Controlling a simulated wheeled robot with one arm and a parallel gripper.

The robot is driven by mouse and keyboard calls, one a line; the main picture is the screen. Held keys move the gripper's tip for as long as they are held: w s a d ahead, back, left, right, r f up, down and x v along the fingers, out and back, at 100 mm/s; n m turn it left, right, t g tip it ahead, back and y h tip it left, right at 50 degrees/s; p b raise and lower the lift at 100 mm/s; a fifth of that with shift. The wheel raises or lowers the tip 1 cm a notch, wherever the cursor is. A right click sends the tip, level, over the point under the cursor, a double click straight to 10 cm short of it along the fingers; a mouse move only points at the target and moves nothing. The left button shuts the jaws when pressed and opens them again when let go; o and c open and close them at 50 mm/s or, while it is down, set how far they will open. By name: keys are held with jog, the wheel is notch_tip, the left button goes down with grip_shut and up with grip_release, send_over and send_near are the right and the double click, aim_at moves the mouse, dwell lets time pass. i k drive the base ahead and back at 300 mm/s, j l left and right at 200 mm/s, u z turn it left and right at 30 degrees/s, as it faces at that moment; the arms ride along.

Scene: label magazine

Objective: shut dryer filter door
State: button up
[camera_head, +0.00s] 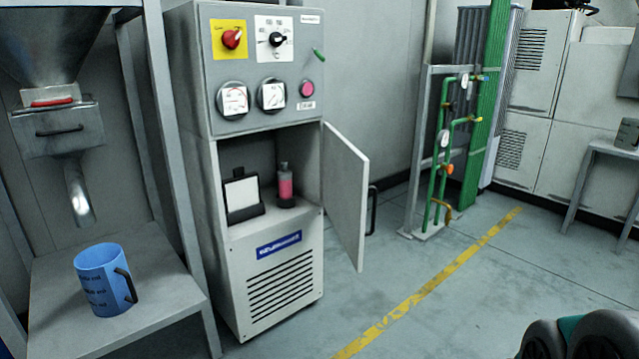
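The dryer is a grey cabinet (255,225) with a control panel on top and slatted vents below. Its door (345,195) stands wide open, swung out from the right edge of the opening. A black handle (373,210) shows on the door's far side. Inside the open compartment stand a black-framed white panel (242,194) and a bottle with pink content (285,188). My gripper's fingers are not in view. A dark rounded part with teal, likely of my arm, shows at the bottom right corner, well apart from the door.
A blue mug (105,280) stands on a grey shelf (150,312) under a metal hopper (55,85) at left. Green pipes (442,150) on a stand rise behind the door, at right. Floor in front of the door is clear, crossed by a yellow line (430,285).

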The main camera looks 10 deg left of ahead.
aim_at(346, 170)
jog(key=i+l+u, duration=0.45)
jog(key=l+u, duration=0.25)
jog(key=i+l+u, duration=0.15)
jog(key=l+u, duration=0.15)
jog(key=l, duration=0.2)
jog(key=i+l+u, duration=0.1)
jog(key=l+u, duration=0.25)
jog(key=l, duration=0.15)
jog(key=l+u, duration=0.35)
jog(key=l, duration=0.15)
jog(key=j, duration=0.15)
jog(key=k+u, duration=0.05)
